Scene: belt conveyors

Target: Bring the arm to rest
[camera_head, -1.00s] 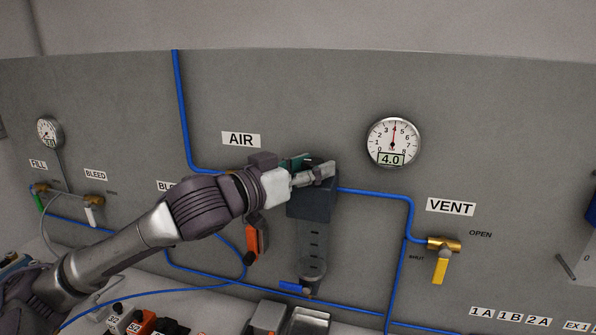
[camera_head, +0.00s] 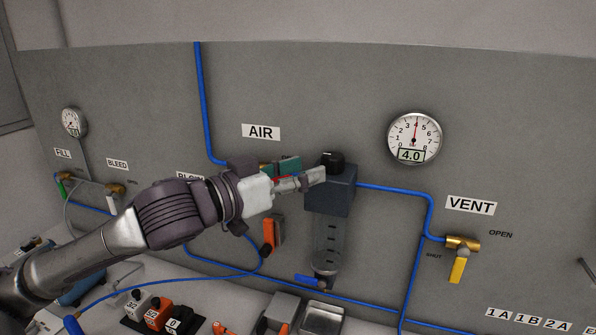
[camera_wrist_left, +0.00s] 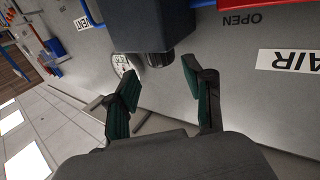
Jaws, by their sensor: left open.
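My left arm comes in from the left in the head view. Its gripper (camera_head: 305,172) is beside the upper left of a dark grey regulator block (camera_head: 330,197) with a black knob (camera_head: 332,160) on top. In the left wrist view the two green-padded fingers (camera_wrist_left: 160,88) are apart with nothing between them. The block (camera_wrist_left: 150,25) and its knob (camera_wrist_left: 160,58) lie just beyond the fingertips there. My right gripper is not in view.
A gauge (camera_head: 414,138) reading 4.0 is at the upper right. A yellow-handled vent valve (camera_head: 458,265) is at the right. Blue tubing (camera_head: 400,187) runs along the panel. An orange handle (camera_head: 268,236) hangs below my gripper. Small boxes (camera_head: 158,312) stand on the bench below.

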